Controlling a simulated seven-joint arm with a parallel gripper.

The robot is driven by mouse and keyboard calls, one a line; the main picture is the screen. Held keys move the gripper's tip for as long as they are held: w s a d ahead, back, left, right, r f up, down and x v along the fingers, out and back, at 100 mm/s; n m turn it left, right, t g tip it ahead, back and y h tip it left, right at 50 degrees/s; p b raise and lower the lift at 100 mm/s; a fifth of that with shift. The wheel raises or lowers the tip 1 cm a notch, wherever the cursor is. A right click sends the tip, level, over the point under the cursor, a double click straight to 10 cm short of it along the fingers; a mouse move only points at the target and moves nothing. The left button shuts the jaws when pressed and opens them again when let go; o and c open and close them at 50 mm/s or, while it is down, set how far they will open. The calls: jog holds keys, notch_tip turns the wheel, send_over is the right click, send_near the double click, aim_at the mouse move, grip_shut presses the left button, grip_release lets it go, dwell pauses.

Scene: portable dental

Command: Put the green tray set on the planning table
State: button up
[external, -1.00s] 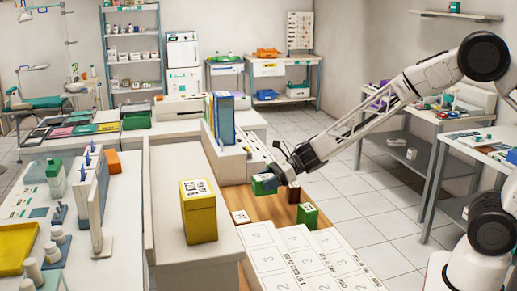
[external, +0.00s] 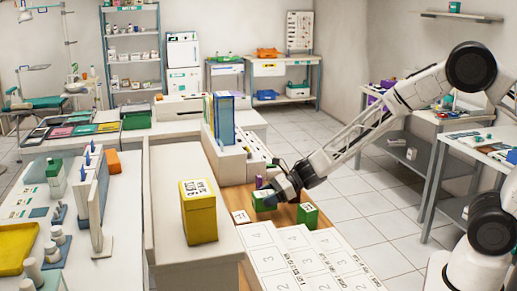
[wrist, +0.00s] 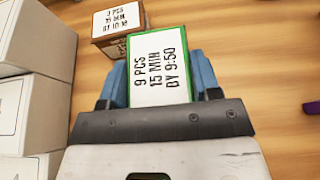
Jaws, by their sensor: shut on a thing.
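My gripper (external: 272,193) is shut on a green box (external: 262,203) with a white label. In the wrist view the held green box (wrist: 157,65) sits between the two blue fingers, its label reading "9 PCS 15 MIN BY 9:50". It is low over the wooden tabletop (wrist: 240,50); I cannot tell whether it touches. A second green box (external: 307,215) stands on the wood, right of the held one in the external view. No object is clearly marked as the planning table.
A brown box (wrist: 117,20) with a white label stands close to the held one. White numbered boxes (external: 300,258) fill the front. A small purple thing (external: 258,182) stands behind my gripper. A yellow box (external: 199,212) stands on the white counter (external: 180,160) at left.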

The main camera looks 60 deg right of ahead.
jog(key=shift+f, duration=1.8)
jog(key=shift+f, duration=0.1)
jog(key=o, duration=1)
jog(key=shift+o, duration=0.2)
jog(key=shift+v, duration=0.9)
jog(key=v, duration=1)
jog(key=shift+s+d, duration=0.1)
jog(key=shift+r, duration=0.25)
